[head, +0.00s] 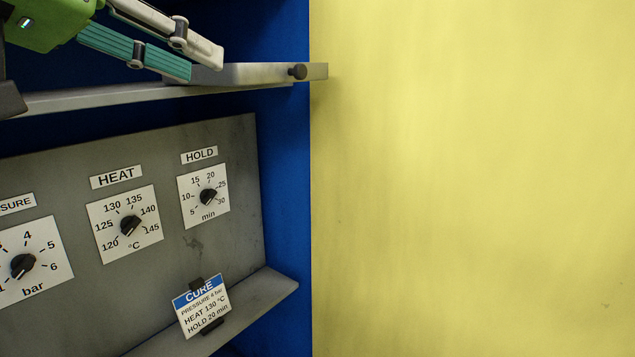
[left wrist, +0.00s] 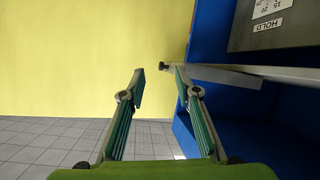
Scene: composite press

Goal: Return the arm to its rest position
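My left gripper (head: 203,66) comes in at the top left of the head view, with its green body and two fingers above the control panel (head: 235,150). Its fingers are apart with nothing between them, as the left wrist view (left wrist: 158,76) also shows. The fingertips are by the grey ledge (head: 100,97); I cannot tell whether they touch it. My right gripper is in neither view.
The panel has a HOLD dial (head: 208,196), a HEAT dial (head: 130,225) and a pressure dial (head: 23,265). A CURE card (head: 202,306) stands on the lower shelf (head: 262,296). A yellow wall (head: 470,180) fills the right. Grey floor tiles (left wrist: 60,140) show below the left gripper.

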